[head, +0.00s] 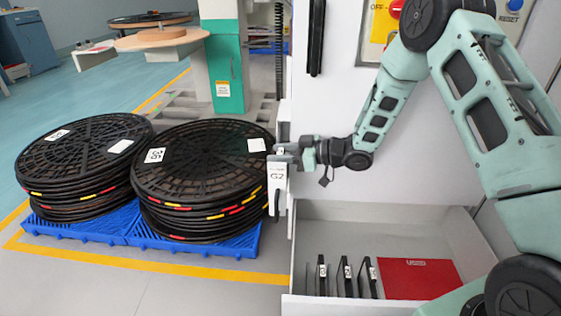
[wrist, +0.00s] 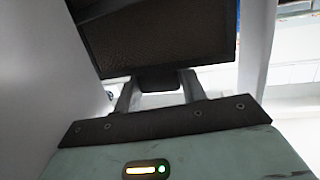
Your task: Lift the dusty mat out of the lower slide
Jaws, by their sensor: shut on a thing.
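My gripper (head: 296,151) is at the left edge of the white machine, beside a white bracket marked G2 (head: 277,180). In the wrist view its two fingers (wrist: 158,88) are shut on the short black tab of the dusty mat (wrist: 155,42). The mat is a dark brownish, textured panel in a black frame, and its far end is cut off by the picture's top edge. In the head view the mat is mostly hidden by the gripper and bracket. I cannot tell how much of it still sits in the slide.
An open grey drawer (head: 350,236) below my arm holds several upright black-edged plates (head: 347,277) and a red area marked USED (head: 418,277). Pale walls stand close on both sides in the wrist view.

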